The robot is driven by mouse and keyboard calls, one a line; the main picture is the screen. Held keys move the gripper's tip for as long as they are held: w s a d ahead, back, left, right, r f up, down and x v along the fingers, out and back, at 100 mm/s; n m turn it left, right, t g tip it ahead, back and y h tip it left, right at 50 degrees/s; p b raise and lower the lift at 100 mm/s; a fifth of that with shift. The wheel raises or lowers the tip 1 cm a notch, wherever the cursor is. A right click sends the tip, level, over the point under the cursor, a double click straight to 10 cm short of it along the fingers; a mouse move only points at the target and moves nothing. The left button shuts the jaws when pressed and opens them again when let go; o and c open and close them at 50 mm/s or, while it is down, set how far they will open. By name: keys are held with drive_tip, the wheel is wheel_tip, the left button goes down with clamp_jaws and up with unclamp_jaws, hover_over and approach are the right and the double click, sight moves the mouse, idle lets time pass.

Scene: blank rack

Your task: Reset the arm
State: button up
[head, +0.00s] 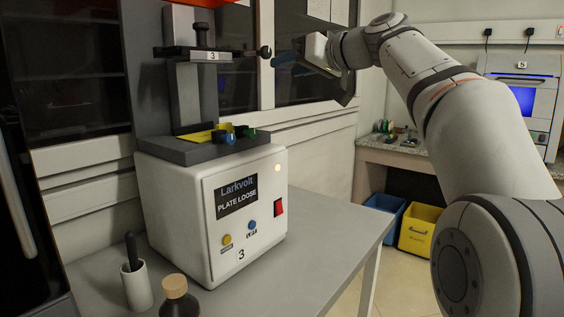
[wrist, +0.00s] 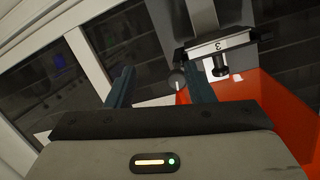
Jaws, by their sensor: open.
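My arm reaches in from the right in the head view. My gripper (head: 285,60) is raised beside the upper part of the Larkvolt press (head: 185,215). The crossbar marked 3 (wrist: 222,45) lies beyond the right finger.
The press reads "PLATE LOOSE"; a yellow piece (head: 197,135) lies on its bed. A white cup (head: 137,285) and a wooden-capped bottle (head: 178,295) stand on the grey table (head: 320,235). Blue (head: 385,203) and yellow bins (head: 420,230) stand on the floor behind.

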drive_tip(key=s+d+f+m+g+h+p, duration=0.2)
drive_tip(key=s+d+f+h+p, duration=0.2)
drive_tip(key=s+f+p, duration=0.3)
drive_tip(key=s+d+f+m+g+h+p, duration=0.2)
drive_tip(key=s+f+p, duration=0.5)
drive_tip(key=s, duration=0.6)
drive_tip(key=s+d+f+m+g+h+p, duration=0.2)
drive_tip(key=s+d+f+g+h+p, duration=0.2)
drive_tip(key=s+p, duration=0.6)
wheel_tip(320, 180, down, 3)
drive_tip(key=s+d+h, duration=0.1)
drive_tip(key=d, duration=0.1)
drive_tip(key=shift+d+f+h, duration=0.15)
drive_tip(key=shift+d+h, duration=0.25)
drive_tip(key=shift+s, duration=0.1)
drive_tip(key=shift+c, duration=0.5)
